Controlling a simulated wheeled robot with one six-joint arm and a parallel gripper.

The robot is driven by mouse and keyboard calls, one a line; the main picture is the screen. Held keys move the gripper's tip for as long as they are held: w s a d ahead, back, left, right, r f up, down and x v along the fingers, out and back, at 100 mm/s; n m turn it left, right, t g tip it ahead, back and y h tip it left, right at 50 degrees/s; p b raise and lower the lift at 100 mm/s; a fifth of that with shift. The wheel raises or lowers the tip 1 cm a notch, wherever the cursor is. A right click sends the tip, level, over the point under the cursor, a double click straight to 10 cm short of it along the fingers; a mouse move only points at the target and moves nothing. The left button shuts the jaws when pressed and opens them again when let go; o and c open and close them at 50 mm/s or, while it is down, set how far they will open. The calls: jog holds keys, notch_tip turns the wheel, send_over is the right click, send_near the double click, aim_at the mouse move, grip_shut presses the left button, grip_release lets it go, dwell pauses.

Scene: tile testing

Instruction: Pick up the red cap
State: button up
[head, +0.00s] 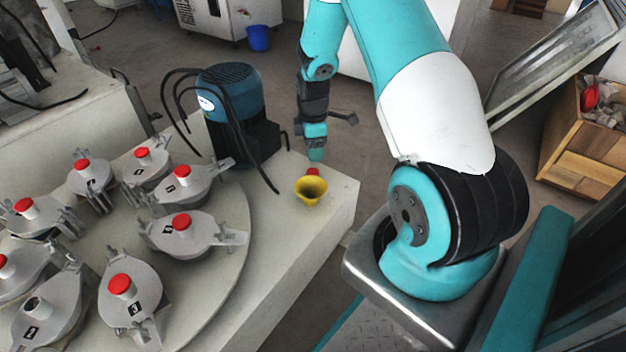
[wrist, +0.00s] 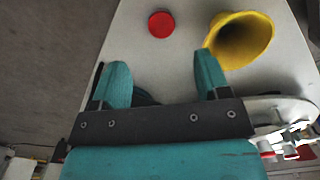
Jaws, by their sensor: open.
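A loose red cap (wrist: 161,24) lies on the pale bench top at the top of the wrist view, beside a yellow funnel (wrist: 240,40). In the head view the red cap (head: 313,171) shows just behind the yellow funnel (head: 311,190), near the bench's far right corner. My gripper (wrist: 161,80) is open and empty, its two teal fingers apart. The cap lies beyond the fingertips, roughly in line with the gap between them. In the head view my gripper (head: 316,156) points down above the cap; whether it touches anything there I cannot tell.
A round plate (head: 225,290) carries several grey metal vessels, most with red caps on top. One vessel at the front left (head: 36,305) shows a dark opening. A blue motor (head: 232,95) with black cables stands left of my gripper. The bench edge is close by.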

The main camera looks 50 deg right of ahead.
aim_at(313, 172)
notch_tip(313, 172, down, 9)
jog(key=b, duration=0.5)
jog(key=shift+a, duration=0.1)
jog(key=shift+r, duration=0.1)
jog(key=c, duration=1)
